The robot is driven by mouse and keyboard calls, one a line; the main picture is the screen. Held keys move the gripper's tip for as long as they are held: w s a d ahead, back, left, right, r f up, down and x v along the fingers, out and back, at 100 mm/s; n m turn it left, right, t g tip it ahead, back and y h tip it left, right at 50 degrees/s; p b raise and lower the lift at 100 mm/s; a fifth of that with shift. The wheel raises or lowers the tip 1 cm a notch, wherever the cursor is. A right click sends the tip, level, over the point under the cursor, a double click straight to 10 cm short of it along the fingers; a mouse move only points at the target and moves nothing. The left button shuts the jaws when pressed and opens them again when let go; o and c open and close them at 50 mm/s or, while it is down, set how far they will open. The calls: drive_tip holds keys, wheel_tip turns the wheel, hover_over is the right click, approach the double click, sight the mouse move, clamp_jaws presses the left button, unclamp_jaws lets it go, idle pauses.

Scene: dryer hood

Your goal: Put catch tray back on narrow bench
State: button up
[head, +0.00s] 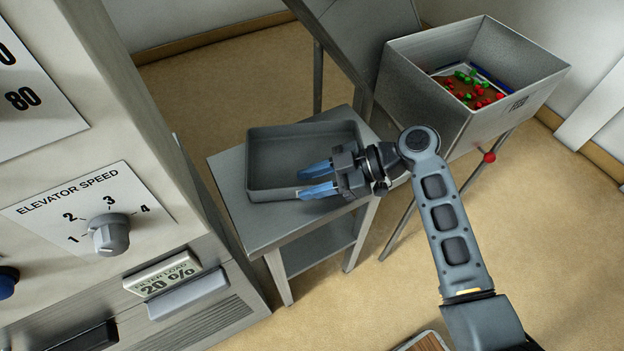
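The catch tray (275,160), a shallow dark-grey rectangular pan, rests on the top of the narrow bench (250,225). It looks empty and lies flat, toward the back of the bench top. My gripper (308,180) is at the tray's near right part, with its blue fingers pointing left. The fingers are apart with a gap between them, and I see nothing held. The gripper hides the tray's right end and part of its near wall. I cannot tell whether the fingers touch the tray.
A large machine with an elevator speed knob (110,236) stands close on the left. A deep metal bin (425,95) with red and green pieces stands on legs at the right. A sloping metal chute (335,45) rises behind the bench. The floor at the lower right is mostly clear.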

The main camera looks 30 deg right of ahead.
drive_tip(key=b+v, duration=0.2)
drive_tip(key=v, duration=1)
drive_tip(key=shift+w, duration=0.1)
idle(2.3)
